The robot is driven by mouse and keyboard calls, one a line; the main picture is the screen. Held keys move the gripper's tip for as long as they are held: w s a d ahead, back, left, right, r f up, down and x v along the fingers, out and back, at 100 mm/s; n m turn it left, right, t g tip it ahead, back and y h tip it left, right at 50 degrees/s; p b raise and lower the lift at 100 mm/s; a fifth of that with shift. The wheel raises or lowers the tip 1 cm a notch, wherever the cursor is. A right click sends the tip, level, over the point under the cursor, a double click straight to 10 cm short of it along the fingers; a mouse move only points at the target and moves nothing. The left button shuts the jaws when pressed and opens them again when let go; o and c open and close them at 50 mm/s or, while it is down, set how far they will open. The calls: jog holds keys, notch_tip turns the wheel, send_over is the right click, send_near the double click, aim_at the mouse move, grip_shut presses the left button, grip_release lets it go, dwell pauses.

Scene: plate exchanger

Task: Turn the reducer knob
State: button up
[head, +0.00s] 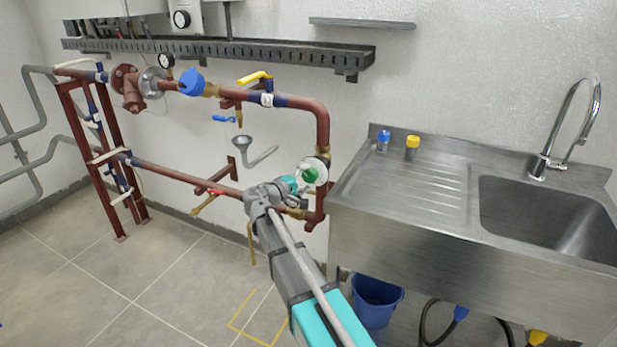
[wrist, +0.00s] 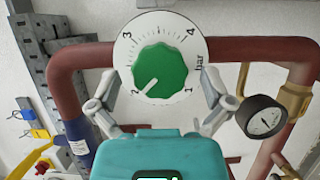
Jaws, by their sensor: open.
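The reducer knob is green and ridged, on a round white dial marked 1 to 4 and "bar". In the wrist view the green knob (wrist: 160,71) is at upper centre, and its white line points lower left, near the 2. The white dial (wrist: 133,38) surrounds it. The knob (head: 310,175) also shows in the head view, on the red pipe left of the sink. My gripper (wrist: 160,92) is open, with one finger to each side of the dial's lower half. I cannot tell whether the fingers touch the dial. In the head view my gripper (head: 298,196) partly hides the pipework by the knob.
A small pressure gauge (wrist: 262,117) is close to the right finger in the wrist view. Red pipes with a yellow-handled valve (head: 255,77) run along the wall. The steel sink (head: 400,235) stands close on the right, with a blue bucket (head: 376,300) below.

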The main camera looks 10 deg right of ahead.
jog(key=v, duration=1)
jog(key=shift+s+a, duration=0.2)
jog(key=shift+a, duration=0.1)
jog(key=shift+s+f, duration=0.1)
